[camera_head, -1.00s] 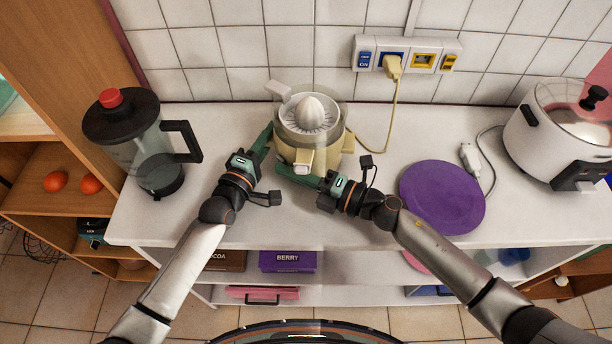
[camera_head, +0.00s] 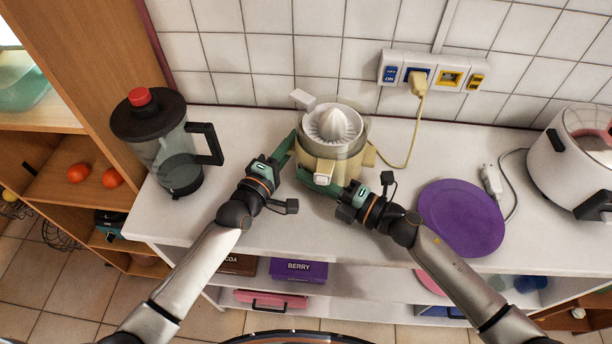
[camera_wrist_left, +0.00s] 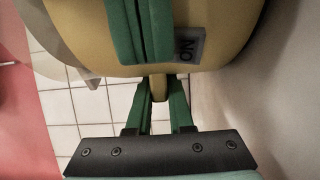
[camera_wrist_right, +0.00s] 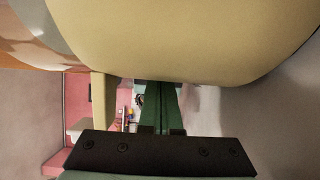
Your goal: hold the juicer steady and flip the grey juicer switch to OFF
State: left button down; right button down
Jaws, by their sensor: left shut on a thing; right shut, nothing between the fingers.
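The pale yellow juicer (camera_head: 345,166) stands upright on the white counter, with a clear bowl and a pale cone on top. My left gripper (camera_head: 291,141) reaches its left side. In the left wrist view, that gripper's green fingers (camera_wrist_left: 160,102) are shut on a small yellow part jutting from the juicer body (camera_wrist_left: 85,30). My right gripper (camera_head: 304,179) is shut and empty, lying across the juicer's front below the spout. Its green fingers cross the body close to the grey switch (camera_wrist_left: 188,45), which shows an upside-down "ON". The rest of the switch is hidden.
A blender jug (camera_head: 180,160) stands left and a purple plate (camera_head: 460,218) right. A white cooker (camera_head: 565,165) is at far right. The juicer's cord (camera_head: 410,130) runs to the wall socket strip (camera_head: 433,72). The counter front is clear between my arms.

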pick_arm(q)
jog(key=shift+a, duration=0.1)
pick_arm(e)
jog(key=v, duration=0.9)
jog(key=shift+s+d+f, duration=0.15)
jog(key=shift+d+f, duration=0.05)
jog(key=shift+f, duration=0.05)
pick_arm(q)
jog(key=c, duration=0.7)
grip_release()
pick_arm(e)
jog(key=shift+a, duration=0.1)
